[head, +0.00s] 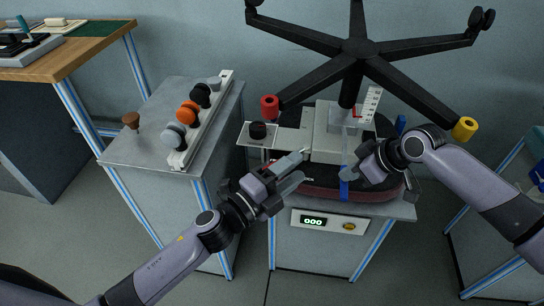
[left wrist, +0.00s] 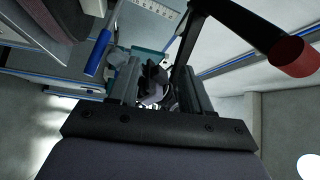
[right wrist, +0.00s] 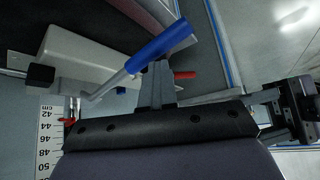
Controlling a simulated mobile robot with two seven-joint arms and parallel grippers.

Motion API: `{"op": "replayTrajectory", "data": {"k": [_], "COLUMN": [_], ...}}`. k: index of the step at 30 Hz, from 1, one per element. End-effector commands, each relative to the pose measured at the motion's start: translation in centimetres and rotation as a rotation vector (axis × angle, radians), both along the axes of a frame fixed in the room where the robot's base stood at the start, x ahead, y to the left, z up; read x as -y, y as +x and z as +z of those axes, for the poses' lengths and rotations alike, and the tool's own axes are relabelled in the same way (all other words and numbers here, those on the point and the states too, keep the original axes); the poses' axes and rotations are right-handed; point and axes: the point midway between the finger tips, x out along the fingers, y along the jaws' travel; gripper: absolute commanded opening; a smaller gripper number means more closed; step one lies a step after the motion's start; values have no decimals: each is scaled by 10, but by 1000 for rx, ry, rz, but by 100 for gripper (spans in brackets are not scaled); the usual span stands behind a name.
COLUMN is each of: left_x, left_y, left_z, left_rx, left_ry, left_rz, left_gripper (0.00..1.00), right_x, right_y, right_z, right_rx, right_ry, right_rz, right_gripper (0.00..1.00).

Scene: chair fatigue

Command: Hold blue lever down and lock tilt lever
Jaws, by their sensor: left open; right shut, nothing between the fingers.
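The blue lever, a grey rod with a blue handle (head: 344,188), sticks out from the mechanism (head: 328,140) under an upturned chair. Its handle also shows in the right wrist view (right wrist: 160,45) and left wrist view (left wrist: 98,52). My right gripper (head: 350,173) is shut and empty, its fingers at the lever near the handle; contact is unclear. A red-tipped lever (right wrist: 185,75) shows behind the fingers in the right wrist view; I cannot tell whether it is the tilt lever. My left gripper (head: 303,164) is open and empty at the mechanism's front left, also in its wrist view (left wrist: 158,88).
The chair's dark star base (head: 358,48) rises above, with red (head: 269,107) and yellow (head: 465,128) leg ends beside my arms. A ruler (head: 371,104) stands by the column. A display box (head: 329,222) is on the bench front. A side cabinet (head: 142,150) holds casters.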

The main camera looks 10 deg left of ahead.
Motion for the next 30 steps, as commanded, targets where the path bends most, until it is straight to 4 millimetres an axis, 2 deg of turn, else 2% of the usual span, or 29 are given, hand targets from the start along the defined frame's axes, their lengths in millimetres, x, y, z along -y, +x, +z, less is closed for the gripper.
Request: {"op": "replayTrajectory", "data": {"k": [1, 3, 6, 10, 14, 17, 20, 24, 30], "left_x": [13, 30, 51, 69, 73, 65, 48, 11, -52], "left_y": [-4, -15, -31, -52, -67, -73, -72, -60, -30], "left_z": [9, 18, 21, 11, -10, -31, -53, -80, -96], "left_rx": [69, 153, 260, 370, 448, 485, 501, 490, 425], "left_ry": [52, 129, 253, 437, 651, 835, 1032, 1329, 1714], "left_rz": [-69, -170, -312, -490, -652, -758, -843, -921, -937], "left_gripper": [48, 48, 48, 48, 48, 48, 48, 48, 48], "right_x": [1, 1, 1, 1, 1, 1, 1, 1, 1], "right_y": [-2, -2, -2, -2, -2, -2, -2, -2, -2], "right_z": [-6, -6, -6, -6, -6, -6, -6, -6, -6], "right_rx": [-7, -7, -8, -8, -8, -8, -8, -8, -8], "right_ry": [-7, -7, -7, -7, -7, -7, -7, -7, -7], "right_rz": [-1, -1, -1, -1, -1, -1, -1, -1, -1], "right_gripper": [0, 0, 0, 0, 0, 0, 0, 0, 0]}}
